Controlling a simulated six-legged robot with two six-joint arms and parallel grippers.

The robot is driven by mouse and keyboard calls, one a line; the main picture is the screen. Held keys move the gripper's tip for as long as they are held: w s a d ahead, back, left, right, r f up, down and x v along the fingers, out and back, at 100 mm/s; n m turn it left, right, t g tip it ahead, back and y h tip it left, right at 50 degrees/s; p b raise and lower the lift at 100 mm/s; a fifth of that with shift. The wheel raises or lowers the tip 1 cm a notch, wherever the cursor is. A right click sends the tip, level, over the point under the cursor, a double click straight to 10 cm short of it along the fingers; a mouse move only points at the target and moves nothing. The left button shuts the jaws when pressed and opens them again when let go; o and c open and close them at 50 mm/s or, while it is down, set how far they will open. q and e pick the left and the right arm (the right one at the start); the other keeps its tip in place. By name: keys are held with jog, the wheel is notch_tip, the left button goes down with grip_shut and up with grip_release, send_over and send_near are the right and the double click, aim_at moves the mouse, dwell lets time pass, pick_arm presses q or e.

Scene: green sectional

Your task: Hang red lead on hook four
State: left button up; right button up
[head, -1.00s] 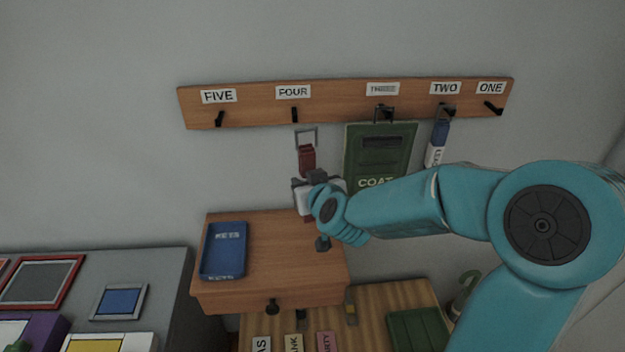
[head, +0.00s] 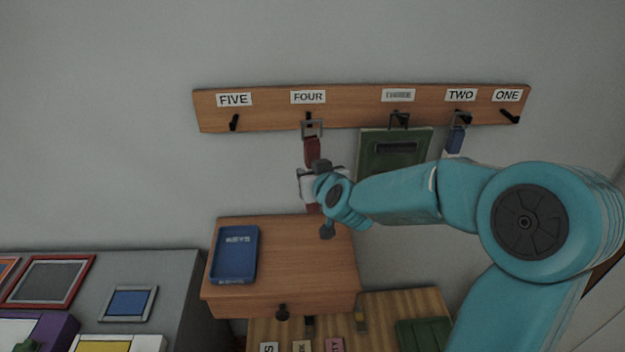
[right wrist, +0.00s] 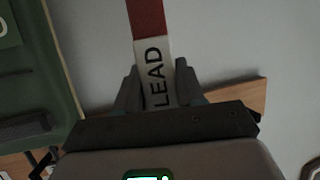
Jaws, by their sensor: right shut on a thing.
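The red lead (head: 312,151) hangs upright from my right gripper (head: 318,185) in the head view, with a grey metal loop at its top. The loop overlaps hook four (head: 309,117) in the picture; I cannot tell whether it is around the hook or in front of it. In the right wrist view my right gripper (right wrist: 155,92) is shut on the white part of the lead marked LEAD (right wrist: 153,62), with red (right wrist: 146,18) beyond. The gripper partly hides the lead in the head view. My left gripper is not in view.
The wooden hook rail (head: 360,108) carries hooks labelled ONE to FIVE. Hook five (head: 234,122) is bare. A blue keys tray (head: 234,256) sits on the cabinet below.

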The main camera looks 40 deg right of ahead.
jog(key=d+b+x, duration=0.1)
jog(key=x, duration=0.5)
jog(key=shift+d+r, duration=0.2)
dwell(0.4)
jog(key=shift+s, duration=0.1)
dwell(0.4)
jog(key=o, duration=1.2)
jog(key=shift+c, duration=0.2)
jog(key=shift+s+r, duration=0.1)
